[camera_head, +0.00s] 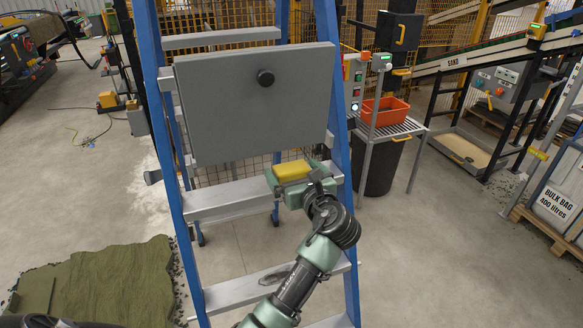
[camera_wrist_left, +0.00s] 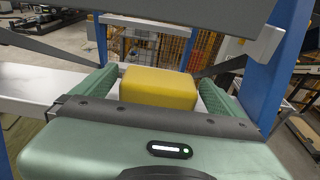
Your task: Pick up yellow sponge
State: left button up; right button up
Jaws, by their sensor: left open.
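The yellow sponge (camera_head: 292,171) sits on a grey step (camera_head: 225,197) of the blue ladder (camera_head: 174,165), below the grey panel. In the left wrist view the sponge (camera_wrist_left: 158,88) shows as a rounded yellow block. My left gripper (camera_head: 298,176) is at the sponge, with its green fingers open. In the wrist view the left gripper (camera_wrist_left: 156,92) has one finger on each side of the sponge, with a gap visible at the right. Whether the left finger touches it I cannot tell. My right gripper is not in view.
A grey panel (camera_head: 250,100) with a black knob hangs on the ladder just above the sponge. Ladder rails flank the gripper. An orange bin (camera_head: 384,111) stands on a rack at the right. Green turf (camera_head: 105,285) lies on the floor at the lower left.

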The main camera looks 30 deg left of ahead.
pick_arm(q)
jog(key=shift+w+a+f, duration=0.15)
jog(key=shift+w+a, duration=0.25)
jog(key=shift+a, duration=0.05)
jog(key=c, duration=1.3)
